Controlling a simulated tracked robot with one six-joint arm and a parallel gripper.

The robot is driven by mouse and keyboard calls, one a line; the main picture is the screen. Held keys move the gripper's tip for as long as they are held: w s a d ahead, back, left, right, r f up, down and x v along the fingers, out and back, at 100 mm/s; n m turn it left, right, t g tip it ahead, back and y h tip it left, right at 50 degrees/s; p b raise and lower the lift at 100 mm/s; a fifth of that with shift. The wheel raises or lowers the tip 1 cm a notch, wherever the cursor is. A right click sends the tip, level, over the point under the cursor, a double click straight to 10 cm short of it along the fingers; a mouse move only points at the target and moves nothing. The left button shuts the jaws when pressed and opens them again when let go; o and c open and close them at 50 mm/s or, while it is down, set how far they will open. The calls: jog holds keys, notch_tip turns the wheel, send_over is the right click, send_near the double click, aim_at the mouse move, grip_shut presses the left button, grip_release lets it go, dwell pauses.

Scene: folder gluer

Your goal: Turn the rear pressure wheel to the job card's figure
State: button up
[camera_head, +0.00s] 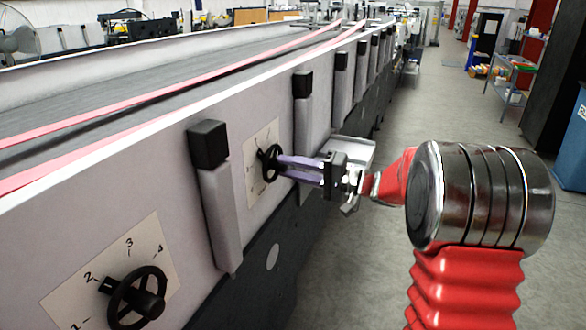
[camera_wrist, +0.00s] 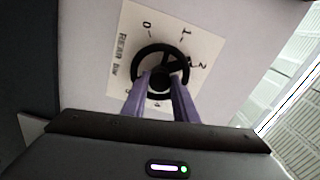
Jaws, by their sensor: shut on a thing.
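The far pressure wheel (camera_head: 271,161) is a small black handwheel on a pale scale plate on the machine's grey side wall. In the wrist view the wheel (camera_wrist: 158,60) shows close up, with figures 0, 1 and 2 readable around it and lower figures partly covered. A dark pointer on its rim seems to lie near the 2. My gripper (camera_head: 284,163) has purple fingers, which reach the wheel from the right and are shut on its hub. In the wrist view the fingers (camera_wrist: 160,88) cover the wheel's lower part. I cannot make out a job card.
A nearer black handwheel (camera_head: 136,298) sits on its own numbered plate (camera_head: 75,290) at lower left. Upright posts with black caps (camera_head: 208,145) stand out from the wall on both sides of the far wheel. Pink belts (camera_head: 190,78) run along the machine top.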

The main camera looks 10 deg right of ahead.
jog(key=shift+a+f+m, duration=0.1)
jog(key=shift+m, duration=1)
jog(key=o, duration=1.1)
jog(key=shift+c, duration=0.2)
jog(key=shift+s+d, duration=0.25)
jog(key=shift+d, duration=0.35)
jog(key=v, duration=1.2)
jog(key=shift+s, duration=0.2)
jog(key=shift+d, duration=0.2)
